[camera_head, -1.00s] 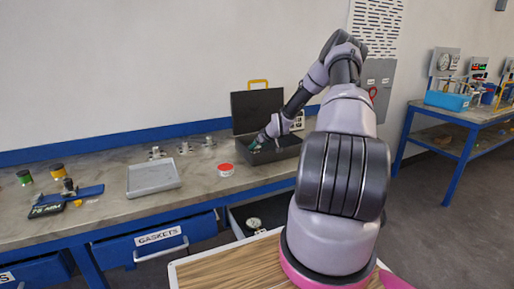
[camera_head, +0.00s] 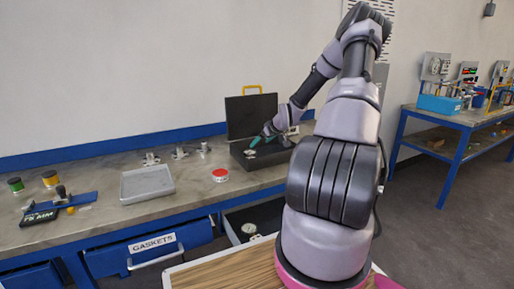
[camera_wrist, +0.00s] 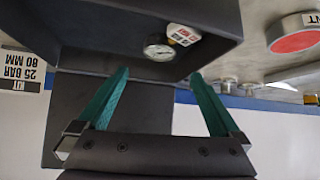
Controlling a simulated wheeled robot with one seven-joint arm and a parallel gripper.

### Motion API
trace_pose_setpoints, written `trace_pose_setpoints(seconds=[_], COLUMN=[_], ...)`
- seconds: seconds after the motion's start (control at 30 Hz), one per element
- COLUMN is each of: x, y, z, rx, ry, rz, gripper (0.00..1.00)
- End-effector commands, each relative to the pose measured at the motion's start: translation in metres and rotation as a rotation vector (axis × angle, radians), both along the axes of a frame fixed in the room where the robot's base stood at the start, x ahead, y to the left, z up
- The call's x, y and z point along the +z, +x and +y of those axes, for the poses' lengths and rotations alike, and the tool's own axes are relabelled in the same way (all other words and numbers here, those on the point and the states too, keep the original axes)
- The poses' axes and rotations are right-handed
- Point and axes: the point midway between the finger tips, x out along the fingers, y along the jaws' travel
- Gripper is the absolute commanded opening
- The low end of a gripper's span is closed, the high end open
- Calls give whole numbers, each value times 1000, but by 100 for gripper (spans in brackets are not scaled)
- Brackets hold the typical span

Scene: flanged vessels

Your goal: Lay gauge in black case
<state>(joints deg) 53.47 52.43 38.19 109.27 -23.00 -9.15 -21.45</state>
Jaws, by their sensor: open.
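The black case (camera_head: 238,163) stands open on the bench with its lid (camera_head: 251,117) raised at the back. A small round gauge (camera_wrist: 159,52) with a white dial lies inside the case, against its dark floor, with a white marked piece (camera_wrist: 183,35) beside it. The gauge also shows small and pale in the head view (camera_head: 250,152). My gripper (camera_head: 255,142) is at the case, just above the gauge. In the wrist view my gripper (camera_wrist: 160,74) has its two green fingers wide apart with nothing between them, clear of the gauge.
A red-topped round tin (camera_head: 220,175) and a grey tray (camera_head: 147,183) stand left of the case. Metal fittings (camera_head: 180,153) stand behind. An open drawer (camera_head: 236,216) below holds another gauge (camera_head: 249,229). A printed plate (camera_wrist: 22,68) is beside the case.

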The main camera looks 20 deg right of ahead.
Motion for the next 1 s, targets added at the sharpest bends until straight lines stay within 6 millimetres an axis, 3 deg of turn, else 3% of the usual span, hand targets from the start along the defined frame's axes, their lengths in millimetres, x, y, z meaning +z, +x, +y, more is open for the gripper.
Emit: trace_pose_setpoints(seconds=[0.13, 0.27, 0.47, 0.77, 1.0], x=[10, 30, 96, 212, 290], y=[-8, -16, -50, -134, -226], z=[0, 13, 49, 107, 157], rx=[1, 7, -31, -199, -343], ry=[-4, -32, -113, -150, -47], rz=[5, 45, 161, 241, 229], gripper=[100, 100, 100, 100, 100])
